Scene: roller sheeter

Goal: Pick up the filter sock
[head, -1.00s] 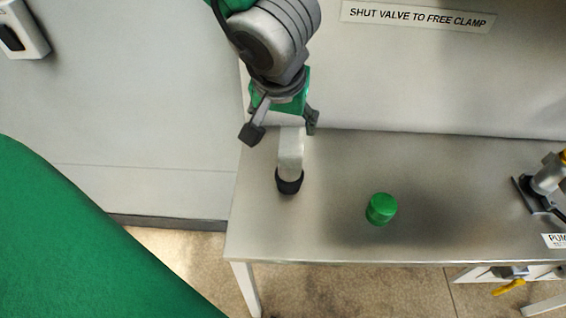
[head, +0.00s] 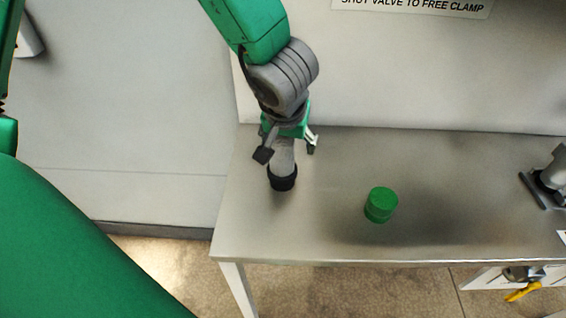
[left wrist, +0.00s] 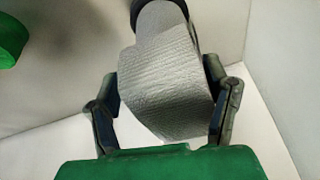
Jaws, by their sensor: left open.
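The filter sock (head: 284,158) is a pale grey, textured fabric tube with a black end at the steel table, at the table's left part. In the left wrist view the sock (left wrist: 168,75) fills the middle, its black end at the top edge. My left gripper (head: 287,151) is above the sock's near-arm end, open, with one finger on each side of it. In the left wrist view my left gripper's fingers (left wrist: 165,100) flank the fabric; whether they touch it I cannot tell. The sock's upper end is partly hidden by my gripper in the head view. My right gripper is not in view.
A green round container (head: 381,204) stands on the steel table (head: 330,230) to the right of the sock. A metal fitting (head: 548,182) is at the right edge. A wall with a sign (head: 412,5) rises behind. The table between container and fitting is clear.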

